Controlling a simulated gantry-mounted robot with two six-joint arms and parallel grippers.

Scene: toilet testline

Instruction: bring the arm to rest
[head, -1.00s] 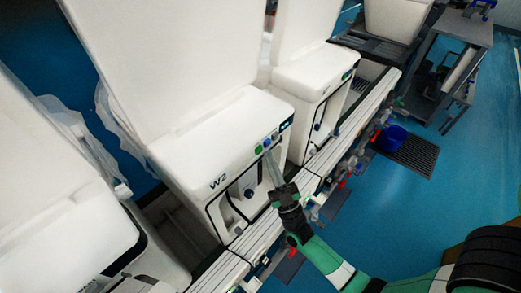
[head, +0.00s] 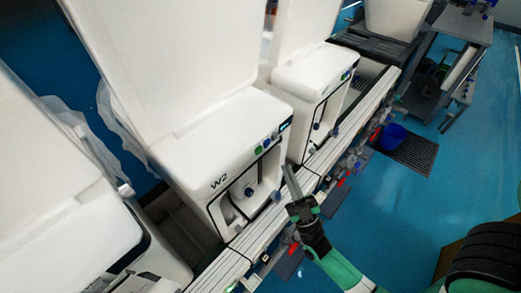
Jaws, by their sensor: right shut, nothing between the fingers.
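My right gripper (head: 292,184) is shut and empty. It is in front of the white toilet unit marked W2 (head: 205,140), over the rail (head: 270,222) at the unit's foot. Its fingers point up and left, and a gap shows between them and the unit's front panel. The green and blue buttons (head: 266,142) on the panel are in plain view. My right arm reaches in from the bottom right. My left gripper does not show.
More white units stand in the row, one behind at the right (head: 310,85) and one at the near left (head: 50,210). Red valves and pipes line the rail. A blue bowl (head: 392,134) lies on a dark grate (head: 415,153).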

